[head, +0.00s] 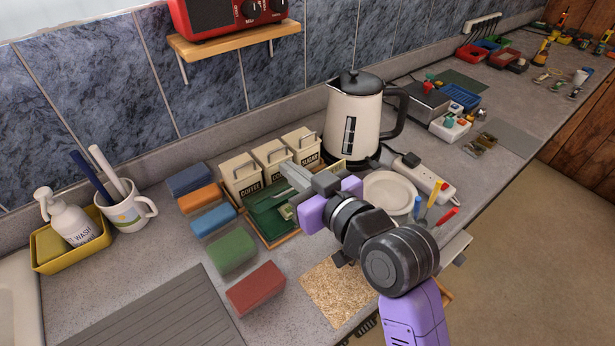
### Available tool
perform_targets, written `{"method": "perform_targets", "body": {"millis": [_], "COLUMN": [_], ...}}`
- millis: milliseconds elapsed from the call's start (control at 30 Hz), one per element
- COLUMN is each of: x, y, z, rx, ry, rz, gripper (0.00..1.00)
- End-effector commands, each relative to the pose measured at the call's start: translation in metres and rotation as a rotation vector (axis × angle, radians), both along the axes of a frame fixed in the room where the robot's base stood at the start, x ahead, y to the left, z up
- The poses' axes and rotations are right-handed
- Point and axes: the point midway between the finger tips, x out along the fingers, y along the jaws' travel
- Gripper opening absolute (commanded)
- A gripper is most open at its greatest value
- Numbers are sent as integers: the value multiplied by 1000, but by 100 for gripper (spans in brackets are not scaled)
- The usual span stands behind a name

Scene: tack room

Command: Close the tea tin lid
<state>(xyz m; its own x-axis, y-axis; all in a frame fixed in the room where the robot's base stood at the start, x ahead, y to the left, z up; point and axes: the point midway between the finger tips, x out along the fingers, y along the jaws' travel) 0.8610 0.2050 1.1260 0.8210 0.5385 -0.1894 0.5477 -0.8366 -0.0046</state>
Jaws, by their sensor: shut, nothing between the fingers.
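A dark green, box-like thing (264,204), which looks like the tea tin, sits in a shallow wooden tray in front of the canisters. Its flat green face shows; I cannot tell which part is the lid or how far it is open. My gripper (289,177) reaches in from the right, just above and beside the green tin's right side. Its grey fingers are shut with nothing between them. They hide part of the tin and the tray's right side. Whether the fingers touch the tin is unclear.
Cream canisters (241,177) stand right behind, with a kettle (352,118) to their right. Several coloured blocks (232,252) line the left. A plate (388,192) lies to the right of my gripper. A cork mat (339,288) lies in front.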

Motion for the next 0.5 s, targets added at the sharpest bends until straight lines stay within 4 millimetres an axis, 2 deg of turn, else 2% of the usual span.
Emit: {"method": "perform_targets", "body": {"millis": [100, 300, 500], "x": [14, 0, -4], "y": [10, 0, -3], "z": [-4, -27, -37], "rx": [-2, 0, 0], "ry": [2, 3, 0], "rz": [1, -1, 0], "gripper": [0, 0, 0]}}
